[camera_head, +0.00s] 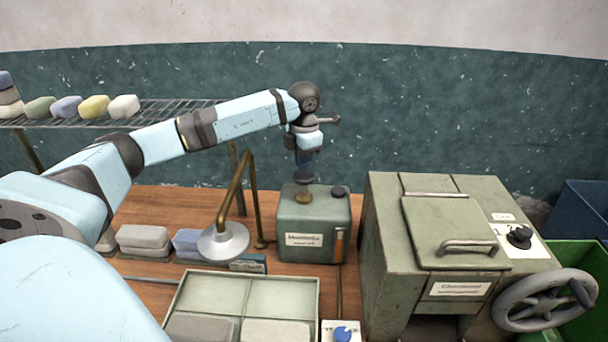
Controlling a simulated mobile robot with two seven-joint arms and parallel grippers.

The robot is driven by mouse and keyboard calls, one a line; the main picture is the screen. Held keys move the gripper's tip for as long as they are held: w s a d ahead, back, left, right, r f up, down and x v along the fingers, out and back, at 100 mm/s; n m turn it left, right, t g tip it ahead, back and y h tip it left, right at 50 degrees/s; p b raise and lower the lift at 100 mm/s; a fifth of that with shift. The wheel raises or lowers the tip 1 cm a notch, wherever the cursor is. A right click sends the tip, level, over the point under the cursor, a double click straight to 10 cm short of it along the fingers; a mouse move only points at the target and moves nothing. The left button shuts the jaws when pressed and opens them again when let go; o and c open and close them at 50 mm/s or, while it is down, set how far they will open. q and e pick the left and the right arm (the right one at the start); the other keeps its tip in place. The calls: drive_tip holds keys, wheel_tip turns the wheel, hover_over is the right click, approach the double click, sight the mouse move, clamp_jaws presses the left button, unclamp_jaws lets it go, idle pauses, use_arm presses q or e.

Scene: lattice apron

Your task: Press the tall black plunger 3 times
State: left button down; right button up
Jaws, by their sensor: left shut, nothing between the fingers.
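The tall black plunger (304,175) stands on top of a grey-green box (300,224) with a white label. Its dark round head sits above a brass-coloured collar. My left gripper (304,163) is shut, empty and points straight down just over the plunger's head. It looks very close to the head, but I cannot tell whether they touch. My right gripper is not in view.
A shorter black cap (339,191) sits beside the plunger. A bent brass pipe with a shower-like head (223,243) stands to the left. A large green cabinet (380,230) with a handwheel (545,299) stands to the right. A divided tray (240,283) lies in front.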

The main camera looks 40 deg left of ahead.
sight(304, 174)
use_arm(q)
drive_tip(key=shift+r+p, duration=1.35)
drive_tip(key=shift+r, duration=1.15)
